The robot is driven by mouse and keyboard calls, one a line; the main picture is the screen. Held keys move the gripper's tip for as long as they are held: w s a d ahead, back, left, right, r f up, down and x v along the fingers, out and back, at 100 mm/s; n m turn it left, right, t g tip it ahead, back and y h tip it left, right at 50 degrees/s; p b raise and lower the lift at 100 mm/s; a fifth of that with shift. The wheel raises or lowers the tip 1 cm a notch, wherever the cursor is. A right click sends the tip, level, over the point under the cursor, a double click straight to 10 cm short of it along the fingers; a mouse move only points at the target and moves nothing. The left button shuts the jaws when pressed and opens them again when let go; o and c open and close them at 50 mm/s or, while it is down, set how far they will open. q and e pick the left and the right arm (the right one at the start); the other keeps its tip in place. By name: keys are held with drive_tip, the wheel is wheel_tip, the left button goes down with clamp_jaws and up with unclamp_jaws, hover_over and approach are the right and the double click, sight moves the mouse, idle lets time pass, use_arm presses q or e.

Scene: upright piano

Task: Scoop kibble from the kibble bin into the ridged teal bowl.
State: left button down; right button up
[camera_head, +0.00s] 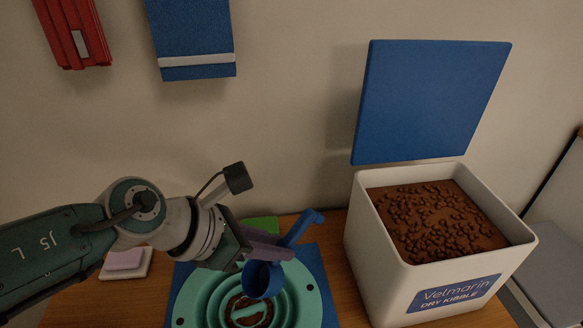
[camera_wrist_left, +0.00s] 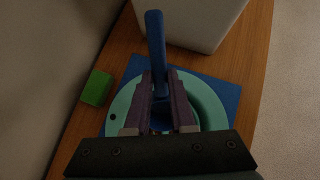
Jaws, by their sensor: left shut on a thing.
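My left gripper (camera_head: 280,248) is shut on the handle of a blue scoop (camera_head: 263,281) and holds it over the ridged teal bowl (camera_head: 312,300). The scoop's cup looks tipped over the bowl's middle; I cannot see whether kibble is in it. Brown kibble (camera_head: 238,316) shows in the bowl's centre. In the left wrist view the fingers (camera_wrist_left: 160,88) close around the scoop handle (camera_wrist_left: 155,40), with the bowl rim (camera_wrist_left: 215,103) below. The white kibble bin (camera_head: 373,262) stands at the right, full of brown kibble (camera_head: 435,220). My right gripper is not in view.
The bin's blue lid (camera_head: 430,100) stands upright behind it. The bowl rests on a blue mat (camera_head: 328,268). A green block (camera_head: 261,225) lies behind the bowl, and a pink sponge-like block (camera_head: 125,259) on a white dish is at the left. Red and blue items hang on the wall.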

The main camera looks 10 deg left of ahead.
sight(289, 236)
use_arm(q)
drive_tip(key=shift+w+d+r+g+y+p, duration=0.15)
drive_tip(key=shift+w+r+g+y+p, duration=0.1)
drive_tip(key=shift+g+y+p, duration=0.1)
drive_tip(key=shift+w+d+y, duration=0.1)
drive_tip(key=shift+d+y, duration=0.15)
drive_tip(key=shift+w+d+f+g+y, duration=0.3)
drive_tip(key=shift+g+y, duration=0.2)
drive_tip(key=shift+g, duration=0.05)
drive_tip(key=shift+w+f+g+y+b, duration=0.15)
drive_tip(key=shift+f+g+y+b, duration=0.1)
drive_tip(key=shift+g+y+b, duration=0.4)
drive_tip(key=shift+d+f+y+b, duration=0.15)
drive_tip(key=shift+y+b, duration=0.2)
drive_tip(key=shift+b, duration=0.55)
drive_tip(key=g+y+b, duration=0.1)
drive_tip(key=b, duration=0.3)
drive_tip(key=shift+f, duration=0.15)
drive_tip(key=b, duration=0.3)
drive_tip(key=g+y+b, duration=0.1)
drive_tip(key=b, duration=0.3)
drive_tip(key=shift+w+d+f+y, duration=0.1)
drive_tip(key=shift+d+f+y, duration=0.05)
drive_tip(key=shift+y, duration=0.15)
drive_tip(key=b, duration=0.2)
drive_tip(key=shift+g+b, duration=0.3)
drive_tip(key=shift+g, duration=0.05)
drive_tip(key=shift+r, duration=0.2)
